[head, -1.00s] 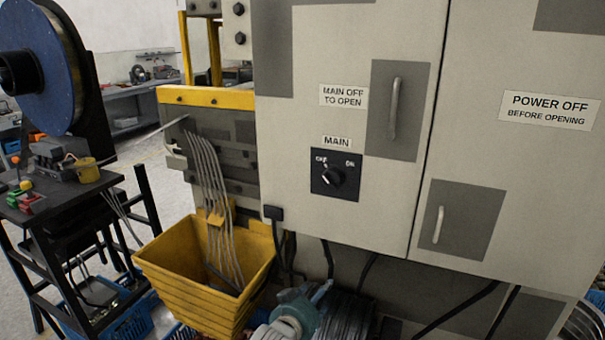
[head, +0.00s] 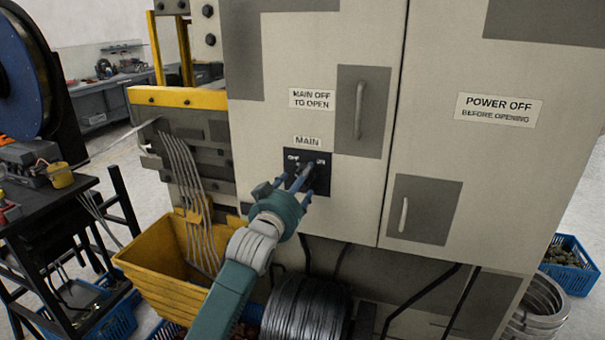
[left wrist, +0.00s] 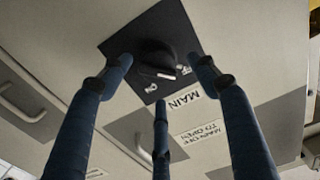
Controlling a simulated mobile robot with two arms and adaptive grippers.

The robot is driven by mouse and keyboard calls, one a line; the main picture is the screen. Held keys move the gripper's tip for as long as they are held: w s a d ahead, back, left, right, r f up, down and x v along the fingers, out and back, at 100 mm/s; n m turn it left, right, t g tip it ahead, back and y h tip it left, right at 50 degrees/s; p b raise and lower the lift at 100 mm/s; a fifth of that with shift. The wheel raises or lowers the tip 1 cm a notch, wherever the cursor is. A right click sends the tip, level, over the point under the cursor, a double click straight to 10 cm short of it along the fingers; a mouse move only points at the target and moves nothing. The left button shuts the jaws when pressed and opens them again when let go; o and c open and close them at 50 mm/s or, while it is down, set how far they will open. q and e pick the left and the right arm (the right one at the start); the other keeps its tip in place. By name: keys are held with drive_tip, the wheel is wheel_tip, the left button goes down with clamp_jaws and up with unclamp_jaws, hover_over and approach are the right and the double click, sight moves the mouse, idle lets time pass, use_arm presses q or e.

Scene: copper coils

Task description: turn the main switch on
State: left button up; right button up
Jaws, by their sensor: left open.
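The main switch is a black knob (left wrist: 152,58) on a square black plate (head: 325,188), with OFF and ON labels above it, on the grey cabinet door. In the left wrist view, upside down, its white mark points towards the labels; I cannot tell which setting it is at. My left gripper (head: 288,186) is right at the switch in the head view and partly hides the plate. In the left wrist view its three blue fingers (left wrist: 160,76) are spread open around the knob, with no clear grip on it. My right gripper is not in view.
Door handles (head: 359,110) stand out to the right of the switch. A yellow bin (head: 165,285) with wires hanging into it is at the lower left, and a wire coil (head: 305,308) lies below the switch. A black stand (head: 62,210) is at the far left.

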use_arm(q)
drive_tip(key=shift+x, duration=1.6)
drive_tip(key=shift+c, duration=0.3)
drive_tip(key=c, duration=0.9)
drive_tip(key=shift+r, duration=0.15)
drive_tip(key=shift+c, duration=0.9)
